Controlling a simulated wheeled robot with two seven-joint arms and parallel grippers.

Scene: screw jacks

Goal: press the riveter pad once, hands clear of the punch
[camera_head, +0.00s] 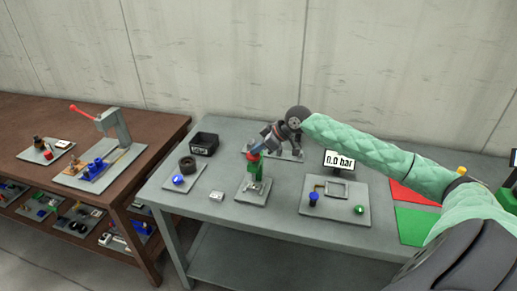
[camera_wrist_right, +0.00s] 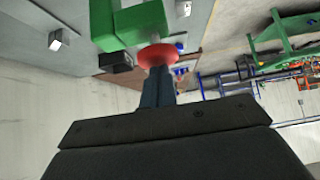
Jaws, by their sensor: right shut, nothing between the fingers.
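The riveter (camera_head: 255,172) is a small green device on a grey base plate on the grey table. Its red round pad (camera_head: 252,157) is on top, partly hidden by my right gripper (camera_head: 256,150). In the right wrist view, the green body (camera_wrist_right: 140,22) and red pad (camera_wrist_right: 158,54) show beyond the right gripper's dark fingers (camera_wrist_right: 157,82). The fingers are shut and empty, with their tips right at the pad; I cannot tell if they press it. The punch is not clearly visible. My left gripper is not in view.
A black bin (camera_head: 204,143), a small white block (camera_head: 216,195) and a plate with a gauge reading 0.0 bar (camera_head: 339,161) share the table. Red (camera_head: 412,190) and green (camera_head: 415,226) mats lie right. A brown bench (camera_head: 100,112) with a red-handled press (camera_head: 105,120) stands left.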

